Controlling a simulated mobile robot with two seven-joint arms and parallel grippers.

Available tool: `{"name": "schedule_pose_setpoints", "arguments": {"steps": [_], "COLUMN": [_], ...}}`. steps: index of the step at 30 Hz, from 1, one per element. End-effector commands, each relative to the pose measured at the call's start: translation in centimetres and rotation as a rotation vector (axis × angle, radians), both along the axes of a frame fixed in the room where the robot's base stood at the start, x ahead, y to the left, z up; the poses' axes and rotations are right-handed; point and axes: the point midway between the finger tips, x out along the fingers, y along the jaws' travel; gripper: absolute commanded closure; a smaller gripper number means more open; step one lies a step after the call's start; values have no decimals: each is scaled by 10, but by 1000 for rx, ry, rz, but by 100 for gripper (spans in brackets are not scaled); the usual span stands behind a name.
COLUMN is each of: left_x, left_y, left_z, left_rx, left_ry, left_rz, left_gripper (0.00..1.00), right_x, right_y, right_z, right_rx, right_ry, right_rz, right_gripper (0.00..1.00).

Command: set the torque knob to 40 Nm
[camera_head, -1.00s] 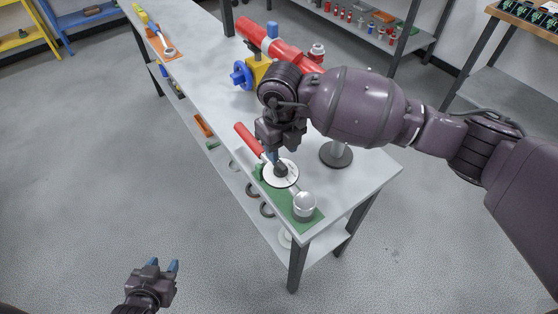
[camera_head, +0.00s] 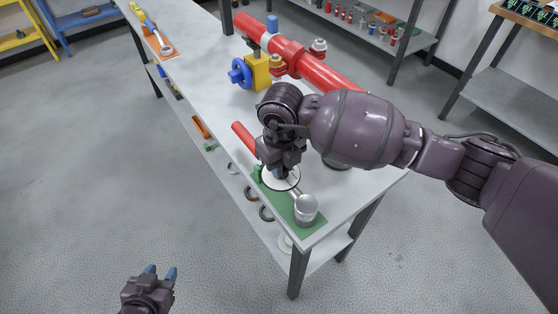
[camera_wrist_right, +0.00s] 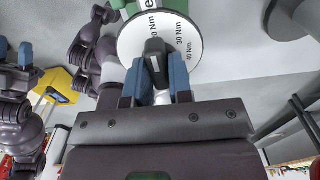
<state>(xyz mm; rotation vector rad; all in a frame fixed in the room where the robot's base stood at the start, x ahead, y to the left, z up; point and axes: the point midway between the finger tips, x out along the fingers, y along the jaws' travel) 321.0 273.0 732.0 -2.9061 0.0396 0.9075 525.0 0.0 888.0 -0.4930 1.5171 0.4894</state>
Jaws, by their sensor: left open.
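The torque knob (camera_wrist_right: 154,60) is a dark pointer knob with a pale mark, on a white dial (camera_wrist_right: 207,40) in the right wrist view. The dial shows 30 Nm and 40 Nm at right; another label behind the knob's upper end is partly hidden. My right gripper (camera_wrist_right: 156,80) has its blue fingers on either side of the knob; whether they press on it I cannot tell. In the head view the right gripper (camera_head: 279,172) covers the knob and most of the white dial (camera_head: 285,184). My left gripper (camera_head: 160,273) is open and empty over the floor.
The dial belongs to a tool with a red handle (camera_head: 243,138) and a silver end (camera_head: 306,209), on a green mat (camera_head: 313,228). A yellow valve block (camera_head: 258,70) with a blue wheel (camera_head: 239,73) and red pipe (camera_head: 327,72) stand farther back on the bench.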

Motion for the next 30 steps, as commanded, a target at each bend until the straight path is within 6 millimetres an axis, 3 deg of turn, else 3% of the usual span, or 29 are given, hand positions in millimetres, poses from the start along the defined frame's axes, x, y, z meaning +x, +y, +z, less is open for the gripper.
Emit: {"name": "schedule_pose_setpoints", "arguments": {"steps": [1,4,30], "left_x": [-1,-1,9], "left_y": [0,0,1], "left_z": [-1,-1,34], "left_rx": [1,1,1], "left_ry": [2,3,-40], "left_rz": [0,0,1], "left_gripper": [57,57,57], "right_x": [0,0,0], "right_y": [0,0,0], "right_z": [0,0,2], "right_rx": [0,0,0], "right_ry": [0,0,-2], "right_rz": [0,0,-251], "right_gripper": [88,100,100]}}
